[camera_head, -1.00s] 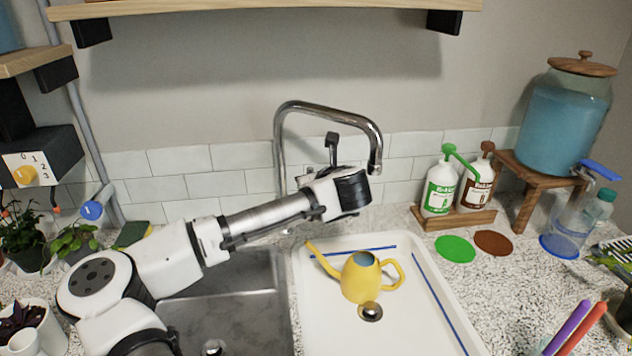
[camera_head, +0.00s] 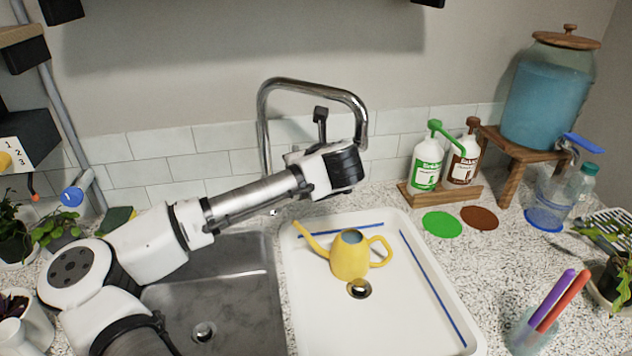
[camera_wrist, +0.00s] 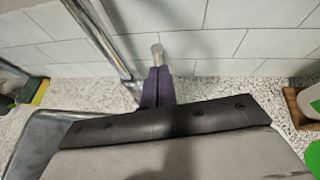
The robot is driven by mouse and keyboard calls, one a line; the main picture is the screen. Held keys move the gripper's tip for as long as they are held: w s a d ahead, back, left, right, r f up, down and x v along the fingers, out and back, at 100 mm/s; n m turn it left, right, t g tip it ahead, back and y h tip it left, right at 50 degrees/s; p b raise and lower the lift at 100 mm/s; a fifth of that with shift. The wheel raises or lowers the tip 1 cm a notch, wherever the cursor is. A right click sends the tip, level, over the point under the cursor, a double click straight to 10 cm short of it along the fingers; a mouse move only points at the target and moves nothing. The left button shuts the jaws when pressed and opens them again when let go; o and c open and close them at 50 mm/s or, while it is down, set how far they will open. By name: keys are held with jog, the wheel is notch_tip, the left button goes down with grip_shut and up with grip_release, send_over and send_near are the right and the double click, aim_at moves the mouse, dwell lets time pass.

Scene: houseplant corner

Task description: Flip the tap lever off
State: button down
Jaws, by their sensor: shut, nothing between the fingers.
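The chrome tap (camera_head: 313,84) rises behind the sinks, and its spout arches to the right. Its lever (camera_head: 320,116), a stem with a dark knob, stands upright below the arch, just behind and above the end of my arm. In the wrist view my gripper (camera_wrist: 157,72) is shut and empty, with its dark fingers together beside the tap's pipe (camera_wrist: 105,42). A small metallic piece shows just beyond the fingertips; I cannot tell whether it is part of the lever or touches them. In the head view the fingers are hidden behind my wrist.
A yellow watering can (camera_head: 350,256) stands in the white sink (camera_head: 415,320), right of the steel sink (camera_head: 235,285). Green (camera_head: 427,165) and brown (camera_head: 463,160) pump bottles stand on a wooden tray to the right. The tiled wall (camera_head: 210,165) is close behind the tap.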

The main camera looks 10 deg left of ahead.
jog(key=s+d+b, duration=0.2)
jog(key=s+d, duration=0.3)
jog(key=s, duration=0.4)
jog(key=shift+s+d+f+b, duration=0.15)
jog(key=shift+s+d+b, duration=0.15)
jog(key=shift+d+b, duration=0.1)
